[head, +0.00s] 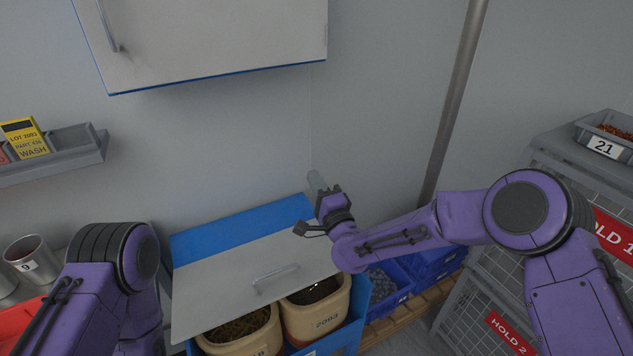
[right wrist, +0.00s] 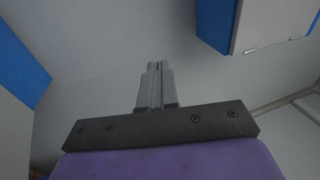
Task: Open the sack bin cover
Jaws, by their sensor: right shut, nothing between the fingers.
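The sack bin is a blue box (head: 361,300) low in the middle of the head view. Its cover (head: 220,275) is a flat grey panel with a bar handle (head: 276,281), and a blue strip (head: 240,232) runs behind it. My right gripper (head: 315,180) is beyond the cover's back right corner, apart from the handle. In the right wrist view its fingers (right wrist: 155,75) are together and hold nothing. My left arm shows at lower left; its gripper is out of view.
A wall cabinet (head: 210,40) hangs above. A shelf (head: 60,155) and metal cups (head: 30,258) are at left. Blue crates (head: 432,265) on a pallet stand right of the bin, near a pole (head: 452,100). A mesh cage (head: 480,290) is at far right.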

